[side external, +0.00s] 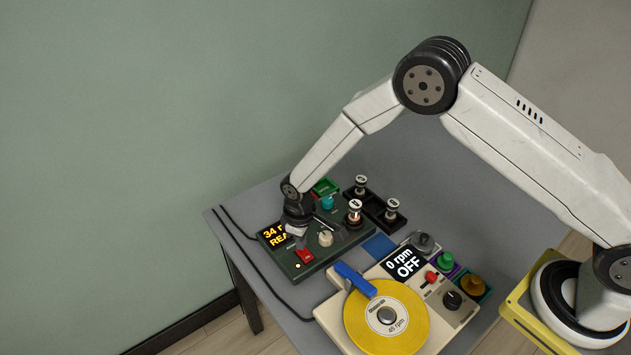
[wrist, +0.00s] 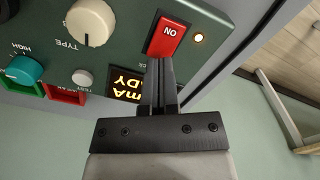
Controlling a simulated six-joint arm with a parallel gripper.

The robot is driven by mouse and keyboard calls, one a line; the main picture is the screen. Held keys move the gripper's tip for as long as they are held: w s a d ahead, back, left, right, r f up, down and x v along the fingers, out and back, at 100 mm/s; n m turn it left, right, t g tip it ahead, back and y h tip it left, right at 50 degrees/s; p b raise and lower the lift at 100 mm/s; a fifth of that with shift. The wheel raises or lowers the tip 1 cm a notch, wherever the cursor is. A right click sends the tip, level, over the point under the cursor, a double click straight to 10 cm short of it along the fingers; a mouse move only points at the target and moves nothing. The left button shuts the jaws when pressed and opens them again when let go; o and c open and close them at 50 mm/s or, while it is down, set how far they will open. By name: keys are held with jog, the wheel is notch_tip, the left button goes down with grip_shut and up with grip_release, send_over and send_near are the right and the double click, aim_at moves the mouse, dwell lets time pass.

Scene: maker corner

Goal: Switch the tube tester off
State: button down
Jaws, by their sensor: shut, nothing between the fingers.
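The tube tester (side external: 318,262) is a dark green box at the back left of the table. In the side view my gripper (side external: 301,240) is just above the switch.
The tester also has a cream TYPE knob (wrist: 90,22), a teal knob (wrist: 24,70) and a small button (wrist: 82,78). Tubes stand in a black rack (side external: 378,208) behind. A cream turntable device (side external: 335,316) with a yellow disc (side external: 362,330) reads 0 rpm OFF in front.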

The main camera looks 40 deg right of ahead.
jog(key=shift+f, duration=0.75)
dwell(0.7)
jog(key=shift+r, duration=3.45)
jog(key=shift+r, duration=0.1)
jog(key=shift+s+d+r, duration=0.1)
jog(key=shift+d+r, duration=0.2)
jog(key=shift+r, duration=0.05)
jog(key=s+d+r+m+t, duration=0.1)
jog(key=s+d+r+m, duration=0.2)
jog(key=s+d+r, duration=0.3)
jog(key=s+d+r+m+t, duration=0.1)
jog(key=s+d+r+m, duration=0.2)
jog(key=s+d+r, duration=0.4)
jog(key=s+d, duration=0.2)
jog(key=s, duration=0.3)
jog(key=shift+s+d+r+t, duration=0.2)
jog(key=shift+d+t, duration=0.1)
jog(key=shift+d, duration=0.1)
